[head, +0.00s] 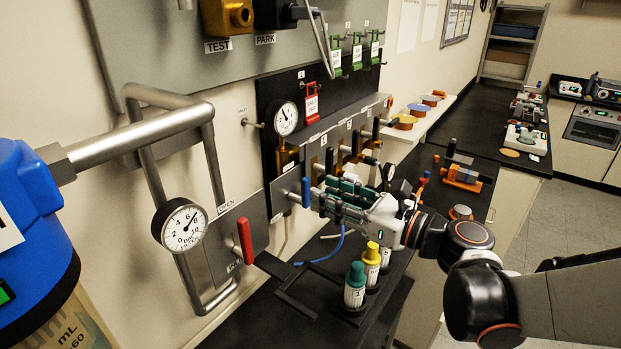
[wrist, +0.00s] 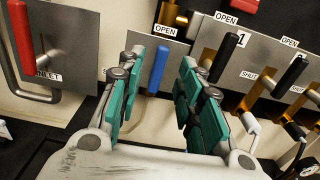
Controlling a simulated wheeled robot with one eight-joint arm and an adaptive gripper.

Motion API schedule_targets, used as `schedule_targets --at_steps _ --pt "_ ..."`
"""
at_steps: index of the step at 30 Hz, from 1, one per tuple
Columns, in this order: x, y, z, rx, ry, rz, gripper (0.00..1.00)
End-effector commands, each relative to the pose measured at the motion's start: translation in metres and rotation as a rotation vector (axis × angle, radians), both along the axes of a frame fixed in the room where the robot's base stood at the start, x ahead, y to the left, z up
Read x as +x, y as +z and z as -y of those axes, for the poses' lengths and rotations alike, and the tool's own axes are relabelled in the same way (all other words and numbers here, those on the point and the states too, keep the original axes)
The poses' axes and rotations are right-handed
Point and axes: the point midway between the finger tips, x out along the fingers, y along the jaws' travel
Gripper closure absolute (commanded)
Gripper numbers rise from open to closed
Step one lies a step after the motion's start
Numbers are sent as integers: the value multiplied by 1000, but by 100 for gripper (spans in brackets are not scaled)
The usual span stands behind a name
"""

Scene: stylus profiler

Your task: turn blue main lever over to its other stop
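The blue main lever (wrist: 158,68) shows in the wrist view between my two green-padded fingers, its handle nearly upright below an OPEN label. In the head view the blue lever (head: 306,192) is on the wall plate, just left of my fingertips. My gripper (head: 322,197) is open and reaches toward the wall. In the wrist view my gripper (wrist: 160,82) has one finger on each side of the lever, with a visible gap on both sides. I cannot tell how far the lever reaches in between the fingers. The lever's pivot is hard to make out.
A red lever (head: 245,240) is left of the blue one. Black levers (wrist: 224,58) stand close on the right. Teal- and yellow-capped bottles (head: 355,285) stand on the bench below my gripper. A round gauge (head: 181,226) is at the left.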

Motion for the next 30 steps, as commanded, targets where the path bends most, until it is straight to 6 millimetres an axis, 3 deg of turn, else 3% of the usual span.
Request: schedule_targets --at_steps 6,12,26,30 --pt "-23 0 31 0 -4 0 67" --pt "-35 0 46 0 -1 0 67" --pt "-40 0 50 -1 0 0 67" --pt "-35 -7 41 -56 1 8 67"
